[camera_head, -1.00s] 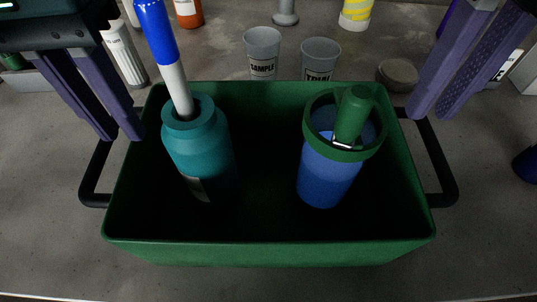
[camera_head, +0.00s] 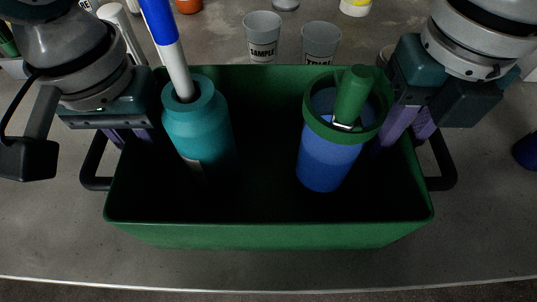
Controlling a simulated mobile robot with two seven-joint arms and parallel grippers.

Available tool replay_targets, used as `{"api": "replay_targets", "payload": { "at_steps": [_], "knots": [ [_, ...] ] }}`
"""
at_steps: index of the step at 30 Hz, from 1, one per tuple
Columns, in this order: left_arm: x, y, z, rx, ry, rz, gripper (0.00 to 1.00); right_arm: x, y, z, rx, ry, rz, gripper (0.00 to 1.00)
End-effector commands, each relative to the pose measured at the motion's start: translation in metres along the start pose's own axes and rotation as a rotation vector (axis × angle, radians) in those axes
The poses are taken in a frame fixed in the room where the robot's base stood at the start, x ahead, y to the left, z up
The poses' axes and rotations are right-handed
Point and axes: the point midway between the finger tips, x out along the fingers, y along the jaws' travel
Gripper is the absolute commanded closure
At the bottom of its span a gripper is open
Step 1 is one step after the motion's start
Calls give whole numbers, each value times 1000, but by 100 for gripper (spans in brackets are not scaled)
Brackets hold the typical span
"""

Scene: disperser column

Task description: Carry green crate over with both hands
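The green crate (camera_head: 270,234) sits on the grey table with a black handle at its left end (camera_head: 95,165) and another at its right end (camera_head: 442,165). My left gripper (camera_head: 130,138) is down at the crate's left end, its purple fingers at the rim and partly hidden by its body. My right gripper (camera_head: 405,135) is down at the right end, its purple fingers pointing down by the right rim. The fingertips are hard to make out, so I cannot tell whether either gripper is shut on the crate.
Inside the crate stand a teal bottle (camera_head: 198,130) with a blue-and-white marker (camera_head: 165,40) in it, and a blue cup (camera_head: 328,160) with a green object (camera_head: 352,95) in its top. Grey cups (camera_head: 262,35) stand behind. The table in front is clear.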

Motion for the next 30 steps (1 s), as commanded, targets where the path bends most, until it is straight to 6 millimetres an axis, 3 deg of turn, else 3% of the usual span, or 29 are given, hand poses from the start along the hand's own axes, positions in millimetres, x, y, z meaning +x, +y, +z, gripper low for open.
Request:
{"api": "replay_targets", "payload": {
  "at_steps": [10,16,30],
  "knots": [
    [3,0,0,1,0,1,80,3,0,0,-1,-1,-1,80],
    [3,0,0,0,0,1,100,3,0,0,-1,-1,-1,100],
    [3,0,0,0,0,1,100,2,0,0,-1,-1,-1,100]
  ]
}}
